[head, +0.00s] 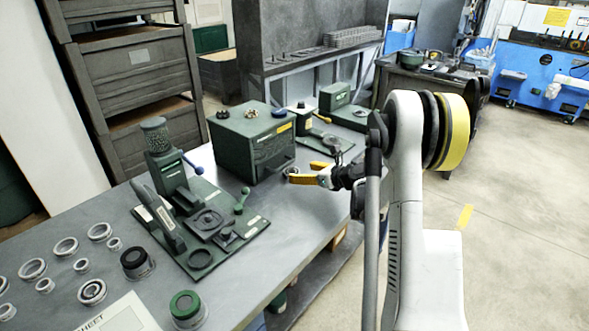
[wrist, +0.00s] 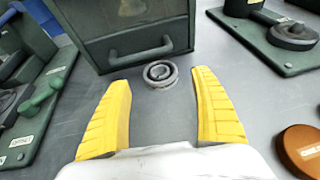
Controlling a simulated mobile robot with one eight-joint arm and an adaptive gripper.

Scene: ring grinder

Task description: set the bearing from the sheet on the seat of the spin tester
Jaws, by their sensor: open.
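A small steel bearing (wrist: 160,74) lies flat on the grey bench in front of the drawer of a green box. In the head view the bearing (head: 291,171) is small and partly covered by my fingers. My gripper (head: 303,171) is open and empty. In the wrist view its yellow fingers (wrist: 161,80) point at the bearing, which shows between and just beyond their tips, apart from both. A white board marked SHEET (head: 122,316) is cut off at the bottom left. A green base with a round grey part (wrist: 292,36) stands at right; I cannot tell which device is the spin tester.
The green box (head: 252,146) stands close behind the bearing. A green fixture with levers (head: 205,222) is to its left. Several rings (head: 66,247) lie at the bench's left. A brown disc (wrist: 303,150) lies at right in the wrist view. Bare bench surrounds the bearing's front.

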